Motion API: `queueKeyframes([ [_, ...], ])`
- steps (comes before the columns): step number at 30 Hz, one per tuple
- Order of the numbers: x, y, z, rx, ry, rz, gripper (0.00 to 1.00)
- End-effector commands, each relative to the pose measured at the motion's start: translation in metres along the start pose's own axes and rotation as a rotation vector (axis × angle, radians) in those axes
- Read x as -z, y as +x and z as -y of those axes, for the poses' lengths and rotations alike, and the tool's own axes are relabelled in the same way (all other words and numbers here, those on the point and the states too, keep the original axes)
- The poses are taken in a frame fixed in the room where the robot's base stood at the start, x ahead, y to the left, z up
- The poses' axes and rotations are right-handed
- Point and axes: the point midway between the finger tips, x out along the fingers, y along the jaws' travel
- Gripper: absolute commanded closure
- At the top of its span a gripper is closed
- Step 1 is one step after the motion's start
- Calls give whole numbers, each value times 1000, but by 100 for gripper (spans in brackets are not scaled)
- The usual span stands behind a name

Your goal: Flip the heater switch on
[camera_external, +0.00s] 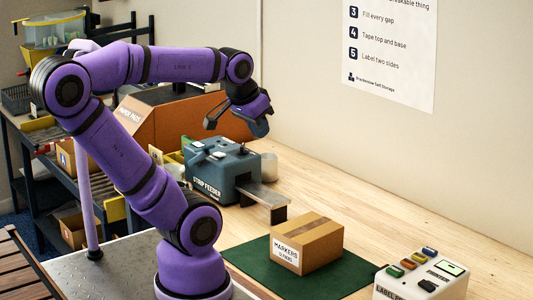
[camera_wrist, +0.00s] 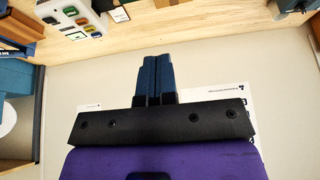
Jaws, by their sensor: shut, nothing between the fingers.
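The teal strip feeder (camera_external: 222,173) stands on the bench, with small light and dark parts on its top. No part in view is clearly marked as a heater switch, and these parts are too small to tell apart. My gripper (camera_external: 261,128) is in the air above the right side of the strip feeder, apart from it. In the wrist view my gripper (camera_wrist: 158,66) has its two dark blue fingers pressed together with nothing between them. A teal surface at the left edge of the wrist view may be the feeder.
A taped carton (camera_external: 308,243) sits on a green mat (camera_external: 258,268). A white label printer (camera_external: 425,282) with coloured buttons stands at front right. An orange-brown carton (camera_external: 165,120) is behind the feeder. A poster (camera_external: 390,50) hangs on the wall.

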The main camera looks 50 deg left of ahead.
Motion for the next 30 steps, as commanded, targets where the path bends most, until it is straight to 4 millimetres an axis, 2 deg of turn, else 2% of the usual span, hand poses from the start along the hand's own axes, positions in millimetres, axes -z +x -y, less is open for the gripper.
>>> queueKeyframes([
  [8, 59, 1, 29, 36, 3, 75, 100],
  [14, 104, 8, 60, 53, 8, 135, 100],
  [23, 161, 31, 124, 55, 11, 223, 100],
  [30, 195, 57, 187, 40, 9, 286, 100],
])
